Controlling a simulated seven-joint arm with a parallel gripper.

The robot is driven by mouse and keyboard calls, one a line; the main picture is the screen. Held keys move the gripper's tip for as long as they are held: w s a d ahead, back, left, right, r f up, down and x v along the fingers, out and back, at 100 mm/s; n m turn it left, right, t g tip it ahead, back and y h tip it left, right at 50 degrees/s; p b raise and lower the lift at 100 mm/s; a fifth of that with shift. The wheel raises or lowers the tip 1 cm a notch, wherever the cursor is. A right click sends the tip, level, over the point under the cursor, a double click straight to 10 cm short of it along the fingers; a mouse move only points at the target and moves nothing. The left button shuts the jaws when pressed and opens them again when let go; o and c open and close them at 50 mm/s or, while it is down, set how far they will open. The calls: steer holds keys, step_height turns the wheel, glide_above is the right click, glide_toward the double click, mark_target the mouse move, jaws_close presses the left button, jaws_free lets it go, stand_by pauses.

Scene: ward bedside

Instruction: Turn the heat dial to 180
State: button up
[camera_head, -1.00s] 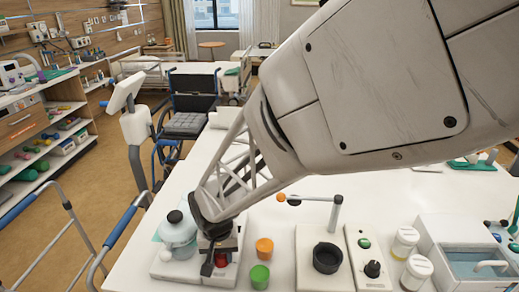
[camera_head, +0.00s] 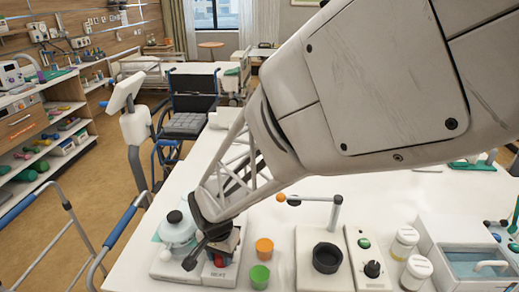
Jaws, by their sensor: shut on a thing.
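A white appliance base (camera_head: 180,270) with small lettering on its front, which seems to read HEAT, stands at the near left of the white table. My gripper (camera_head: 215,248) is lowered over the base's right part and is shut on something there. The heat dial is mostly or wholly hidden beneath it, so its pointer and any scale cannot be read. A dark, round-ended piece (camera_head: 190,263) sticks out to the lower left from under my gripper. A red part (camera_head: 219,261) shows just beneath it.
A pale rounded vessel with a black knob (camera_head: 176,232) sits close left of my gripper. Further right are a black ring-shaped holder (camera_head: 327,258), a panel with another black knob (camera_head: 373,269) and white-lidded jars (camera_head: 405,240).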

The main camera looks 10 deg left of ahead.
steer(key=o, duration=0.9)
steer(key=shift+r, duration=0.1)
steer(key=shift+r, duration=3.85)
steer(key=shift+d, duration=0.1)
steer(key=d+r, duration=0.5)
steer(key=d, duration=0.5)
steer(key=s+d+r+n+t, duration=0.1)
steer(key=s+d+r, duration=0.1)
steer(key=s+d, duration=0.2)
steer(key=s+d+r+n, duration=0.1)
steer(key=s+d+r, duration=0.2)
steer(key=d, duration=0.8)
steer(key=s+d+r+t, duration=0.1)
steer(key=s+d, duration=0.3)
steer(key=d, duration=0.4)
steer(key=shift+s+d+r+n+t, duration=0.1)
steer(key=shift+s+r+n+t, duration=0.25)
steer(key=shift+r, duration=0.4)
